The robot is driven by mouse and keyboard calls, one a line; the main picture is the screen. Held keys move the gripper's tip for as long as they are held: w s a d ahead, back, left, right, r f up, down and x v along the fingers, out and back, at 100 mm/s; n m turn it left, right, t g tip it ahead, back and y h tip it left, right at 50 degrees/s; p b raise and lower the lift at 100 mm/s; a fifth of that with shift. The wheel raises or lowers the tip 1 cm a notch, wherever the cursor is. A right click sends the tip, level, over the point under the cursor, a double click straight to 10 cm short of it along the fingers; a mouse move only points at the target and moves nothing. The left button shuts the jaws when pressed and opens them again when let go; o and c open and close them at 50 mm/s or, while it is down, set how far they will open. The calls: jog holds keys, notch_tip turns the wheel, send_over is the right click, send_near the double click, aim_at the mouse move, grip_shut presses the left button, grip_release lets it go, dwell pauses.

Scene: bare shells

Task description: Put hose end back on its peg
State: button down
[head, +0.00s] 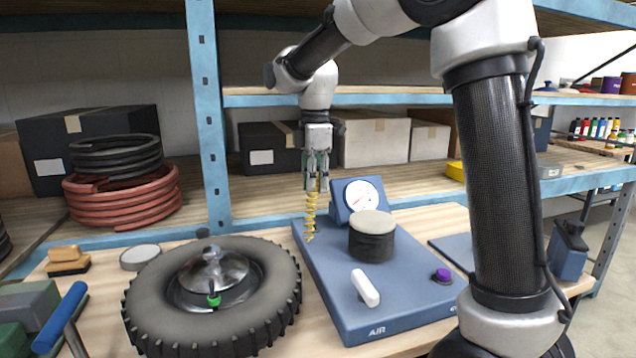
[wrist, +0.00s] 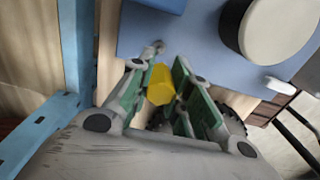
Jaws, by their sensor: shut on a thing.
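My gripper (head: 317,184) is shut on the yellow hose end, above the back left of the blue air station (head: 335,265). The yellow coiled hose (head: 310,215) hangs below the fingers towards the station's left edge. In the wrist view the yellow hose end (wrist: 160,85) sits between the green finger pads, and the blue station (wrist: 190,35) lies beyond. I cannot clearly pick out the peg; it may be hidden behind the gripper or the gauge.
A round gauge (head: 362,196), a dark drum with a pale top (head: 372,242), a white lever (head: 365,288) and a purple knob (head: 442,275) are on the station. A tyre (head: 160,318) lies left. A blue shelf post (head: 208,115) stands behind.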

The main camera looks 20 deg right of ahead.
jog(key=shift+w+f, duration=0.15)
jog(key=shift+f, duration=2.75)
jog(key=shift+f, duration=0.7)
jog(key=shift+f, duration=0.3)
jog(key=shift+f, duration=0.95)
dwell(0.4)
jog(key=c, duration=0.6)
grip_release()
jog(key=shift+c, duration=0.2)
jog(key=shift+r, duration=0.25)
